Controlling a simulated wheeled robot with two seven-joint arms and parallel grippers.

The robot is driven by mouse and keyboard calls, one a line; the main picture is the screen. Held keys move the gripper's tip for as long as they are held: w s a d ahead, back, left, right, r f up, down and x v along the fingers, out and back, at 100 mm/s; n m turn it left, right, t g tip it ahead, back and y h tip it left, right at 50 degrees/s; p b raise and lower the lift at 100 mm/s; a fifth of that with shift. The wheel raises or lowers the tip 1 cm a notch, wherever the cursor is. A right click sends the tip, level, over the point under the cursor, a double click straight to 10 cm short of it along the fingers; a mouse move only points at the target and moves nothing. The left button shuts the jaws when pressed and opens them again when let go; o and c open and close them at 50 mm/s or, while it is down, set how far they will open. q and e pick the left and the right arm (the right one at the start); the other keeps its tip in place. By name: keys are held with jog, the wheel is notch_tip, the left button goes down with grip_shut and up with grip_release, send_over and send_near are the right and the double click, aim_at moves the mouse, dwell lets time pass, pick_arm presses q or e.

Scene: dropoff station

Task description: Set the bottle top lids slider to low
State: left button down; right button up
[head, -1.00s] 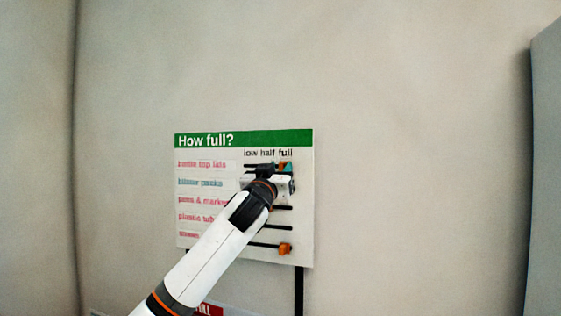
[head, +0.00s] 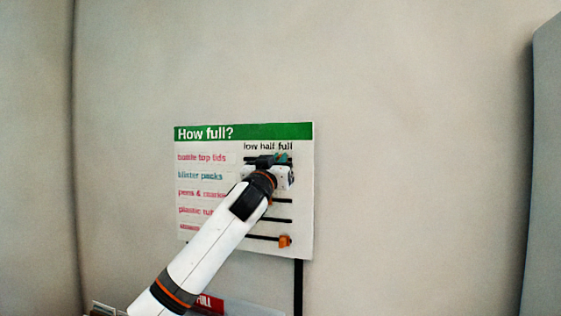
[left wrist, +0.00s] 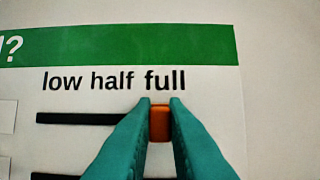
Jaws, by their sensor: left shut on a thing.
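The "How full?" board (head: 222,246) is on the wall, with a green header and several labelled rows. The bottle top lids label (head: 201,157) is the top row. Its black slider track (left wrist: 78,118) runs under the words low, half, full. The orange slider knob (left wrist: 160,123) sits under the word full, at the right part of the track. My left gripper (left wrist: 160,103) is shut on this knob, one teal finger on each side. In the head view, my left gripper (head: 282,158) is at the top row and hides most of the knob and track.
Lower rows have their own black tracks; an orange knob (head: 285,241) shows at the right end of the bottom one. A red sign (head: 230,307) is below the board. A grey panel (head: 545,170) stands at far right. The wall around the board is clear.

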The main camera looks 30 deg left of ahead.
pick_arm(q)
jog(key=a+p, duration=0.1)
jog(key=a, duration=0.2)
jog(key=s+a+p, duration=0.1)
jog(key=a, duration=0.2)
jog(key=s+a+p, duration=0.1)
jog(key=a, duration=0.2)
jog(key=shift+s+a, duration=0.15)
jog(key=shift+a, duration=0.2)
jog(key=shift+d, duration=0.1)
jog(key=c, duration=1.8)
grip_release()
jog(key=shift+r, duration=0.1)
jog(key=o, duration=0.4)
jog(key=shift+a, duration=0.25)
jog(key=shift+c, duration=0.2)
